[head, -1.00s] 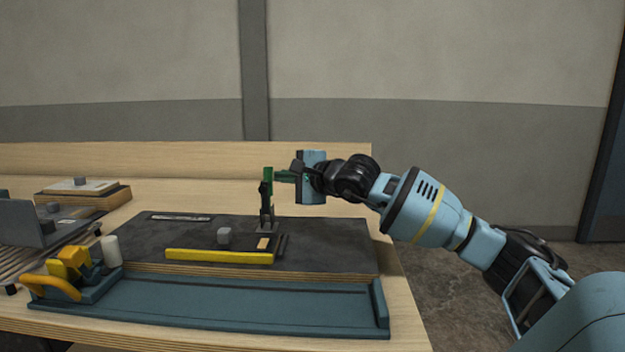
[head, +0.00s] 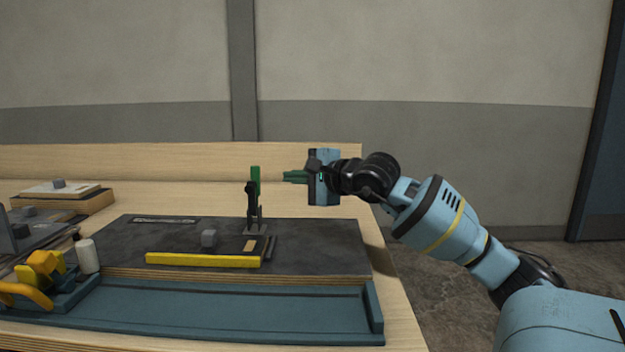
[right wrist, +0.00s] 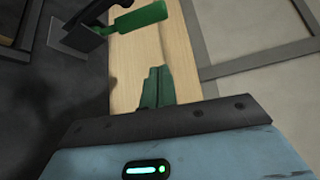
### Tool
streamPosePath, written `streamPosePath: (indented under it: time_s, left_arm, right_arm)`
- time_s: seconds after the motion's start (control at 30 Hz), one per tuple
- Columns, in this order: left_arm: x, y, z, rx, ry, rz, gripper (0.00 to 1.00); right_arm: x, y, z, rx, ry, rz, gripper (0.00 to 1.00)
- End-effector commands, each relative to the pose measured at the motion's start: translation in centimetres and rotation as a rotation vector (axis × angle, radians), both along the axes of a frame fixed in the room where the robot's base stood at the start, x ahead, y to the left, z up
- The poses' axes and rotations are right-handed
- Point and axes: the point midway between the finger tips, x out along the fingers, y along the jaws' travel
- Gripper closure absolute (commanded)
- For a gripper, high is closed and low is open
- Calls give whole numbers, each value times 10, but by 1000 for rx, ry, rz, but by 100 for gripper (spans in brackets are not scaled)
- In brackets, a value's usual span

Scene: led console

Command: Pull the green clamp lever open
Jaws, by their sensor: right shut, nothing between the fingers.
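The green clamp lever (head: 255,181) stands upright on its black clamp (head: 253,208), at the back right of the dark board in the head view. In the right wrist view the lever (right wrist: 139,18) shows at the top, beside the black clamp arm. My right gripper (head: 287,177) is to the right of the lever, with a clear gap between them. Its green fingers are shut together and empty; they also show in the right wrist view (right wrist: 157,83). My left gripper is not in view.
A blue tray (head: 230,312) runs along the front. A yellow-handled device (head: 42,268) and a white cylinder (head: 87,255) stand at left. The table's right edge is near.

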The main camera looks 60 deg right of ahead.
Motion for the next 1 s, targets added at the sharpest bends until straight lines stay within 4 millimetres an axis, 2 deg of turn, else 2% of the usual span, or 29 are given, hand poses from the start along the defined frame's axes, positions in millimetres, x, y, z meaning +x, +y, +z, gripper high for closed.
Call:
streamPosePath:
  time_s: [0.2,0.4,1.0]
  left_arm:
    - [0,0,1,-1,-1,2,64]
    - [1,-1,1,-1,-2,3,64]
    - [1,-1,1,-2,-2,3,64]
  right_arm:
    - [-26,3,2,2,0,0,100]
    - [-43,5,4,1,0,1,100]
    - [-48,6,5,0,1,0,100]
